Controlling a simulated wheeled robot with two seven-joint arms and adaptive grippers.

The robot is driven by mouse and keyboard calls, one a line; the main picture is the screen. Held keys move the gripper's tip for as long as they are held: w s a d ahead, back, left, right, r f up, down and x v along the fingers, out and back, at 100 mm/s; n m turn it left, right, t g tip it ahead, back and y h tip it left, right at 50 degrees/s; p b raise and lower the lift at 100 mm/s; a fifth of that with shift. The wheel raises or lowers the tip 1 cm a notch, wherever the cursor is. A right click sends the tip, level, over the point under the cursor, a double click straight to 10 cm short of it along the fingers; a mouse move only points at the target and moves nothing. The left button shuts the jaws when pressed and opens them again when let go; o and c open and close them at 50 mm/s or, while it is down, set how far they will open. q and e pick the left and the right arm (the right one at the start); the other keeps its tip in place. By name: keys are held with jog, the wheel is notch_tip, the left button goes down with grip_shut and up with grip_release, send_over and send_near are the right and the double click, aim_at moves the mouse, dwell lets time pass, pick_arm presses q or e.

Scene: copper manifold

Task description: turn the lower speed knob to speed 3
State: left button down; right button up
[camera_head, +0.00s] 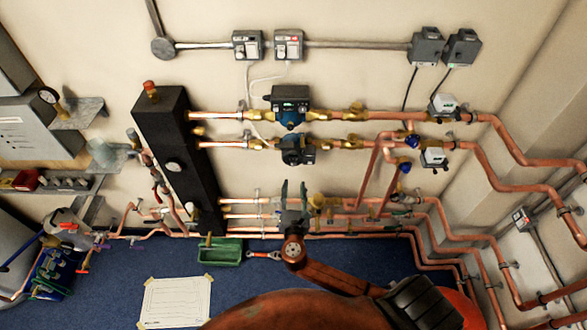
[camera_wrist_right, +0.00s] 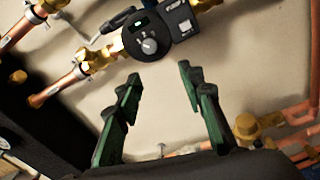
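The lower pump (camera_head: 297,149) sits on the second copper pipe, just below the upper blue pump (camera_head: 291,112). In the right wrist view a round black pump face (camera_wrist_right: 140,32) carries a small grey speed knob (camera_wrist_right: 149,46) and a little display; it appears to be the lower pump. The knob's markings are too small to read. My right gripper (camera_head: 293,184) is below the lower pump, fingers pointing up toward it. In the wrist view its green fingers (camera_wrist_right: 160,76) are spread apart and empty, short of the knob and not touching it. My left gripper is not in view.
A black vertical header (camera_head: 174,160) stands to the left of the pumps. Copper pipes with brass fittings run right, and lower pipes (camera_head: 235,213) pass behind my right gripper. A green tray (camera_head: 221,252) and a paper sheet (camera_head: 176,301) lie on the blue floor.

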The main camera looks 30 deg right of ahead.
aim_at(293, 165)
jog(key=shift+t, duration=0.3)
jog(key=w+d, duration=0.1)
jog(key=w, duration=0.1)
jog(key=w+d+r, duration=0.1)
jog(key=w, duration=0.1)
jog(key=w+d+r, duration=0.1)
jog(key=w, duration=0.1)
jog(key=shift+w+d+r, duration=0.2)
jog(key=shift+w+d, duration=0.05)
jog(key=shift+d, duration=0.05)
jog(key=shift+c, duration=0.7)
grip_shut()
